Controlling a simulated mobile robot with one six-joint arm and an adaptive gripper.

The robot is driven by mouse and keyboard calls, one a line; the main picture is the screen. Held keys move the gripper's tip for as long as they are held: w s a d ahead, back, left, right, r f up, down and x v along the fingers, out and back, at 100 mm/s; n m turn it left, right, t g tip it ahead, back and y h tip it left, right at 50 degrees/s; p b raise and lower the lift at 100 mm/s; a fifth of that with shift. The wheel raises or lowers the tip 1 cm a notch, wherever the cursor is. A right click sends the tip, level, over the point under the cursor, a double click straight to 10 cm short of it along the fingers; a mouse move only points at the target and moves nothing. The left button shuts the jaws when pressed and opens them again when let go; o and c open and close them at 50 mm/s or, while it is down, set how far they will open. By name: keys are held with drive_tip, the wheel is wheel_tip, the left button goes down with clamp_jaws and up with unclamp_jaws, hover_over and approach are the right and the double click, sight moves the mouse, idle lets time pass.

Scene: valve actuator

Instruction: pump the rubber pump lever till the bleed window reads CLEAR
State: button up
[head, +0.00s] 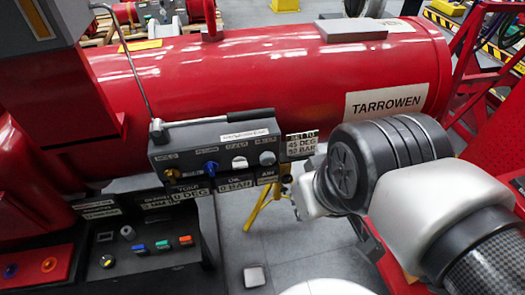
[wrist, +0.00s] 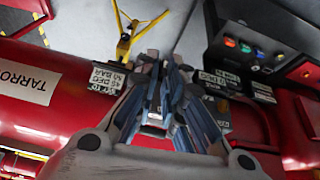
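The grey valve actuator box (head: 215,150) stands in front of the red cylinder. The pump lever (head: 252,114), a thin grey bar with a black grip, lies nearly level along the box's top. Its pivot block (head: 158,130) is at the box's left end. A window under the box reads 0 DEG (head: 187,195) and another reads 0 BAR (head: 236,185). I cannot make out the bleed window's reading. My gripper (wrist: 168,62) has its fingers drawn together with nothing seen between them. In the head view it is largely hidden by my wrist, right of and below the box, apart from the lever.
A tall thin rod (head: 128,62) rises at the box's left end. A placard (head: 302,144) reads SET TO 45 DEG, with a BAR figure below. A dark console with coloured buttons (head: 162,244) stands at lower left. A yellow stand (head: 262,208) is below the box. Red framework is at right.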

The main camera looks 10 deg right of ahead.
sight(252, 112)
drive_tip(key=shift+o, duration=1.3)
drive_tip(key=w+r+n+p, duration=0.3)
drive_tip(key=w+r+p, duration=0.1)
drive_tip(key=w+r, duration=0.1)
drive_tip(key=shift+w+a+r+n+p, duration=0.15)
drive_tip(key=shift+w+r+n+p, duration=0.2)
drive_tip(key=shift+r, duration=0.5)
drive_tip(key=shift+o, duration=1.3)
drive_tip(key=w+r+n+p, duration=0.4)
drive_tip(key=w+p, duration=0.1)
drive_tip(key=w, duration=0.2)
drive_tip(key=shift+w+a+r+g, duration=0.35)
drive_tip(key=shift+r+g, duration=0.05)
drive_tip(key=shift+o, duration=0.8)
drive_tip(key=w+a+r+n+p, duration=0.1)
drive_tip(key=w+r+n+p, duration=0.1)
drive_tip(key=w+n+p, duration=0.3)
drive_tip(key=shift+w, duration=1)
drive_tip(key=w+a+f+n+p, duration=0.1)
drive_tip(key=w+n+p, duration=0.35)
drive_tip(key=w, duration=0.25)
drive_tip(key=shift+g, duration=0.4)
drive_tip(key=b+x, duration=0.3)
drive_tip(key=x, duration=1.4)
drive_tip(key=shift+s+b, duration=0.2)
drive_tip(key=shift+b, duration=0.2)
drive_tip(key=shift+c, duration=0.2)
clamp_jaws()
